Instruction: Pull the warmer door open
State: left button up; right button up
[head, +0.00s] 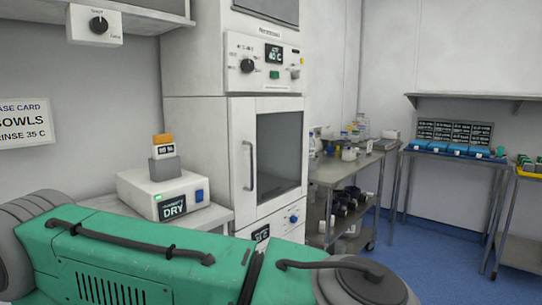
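The warmer (195,66) is a tall white cabinet standing in the middle of the head view. Its door (240,112) has a white frame around a dark glass window (280,152) and looks shut. A dark grey vertical bar handle (250,166) is on the door's left side. Above the door, a control panel (265,62) has a knob, a green button and a display reading 40 C. Neither of my grippers is in view, and nothing is seen touching the handle. The cabinet's lowest part is hidden behind the green bodywork in the foreground.
Left of the warmer, a white box marked DRY (170,196) sits on a counter (212,213). Right of it stands a metal cart (335,174) with bottles and jars, close to the door's right side. A table (455,158) with blue trays is farther right. Blue floor (425,245) is clear between.

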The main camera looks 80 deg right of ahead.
aim_at(243, 112)
jog(key=z, duration=2.6)
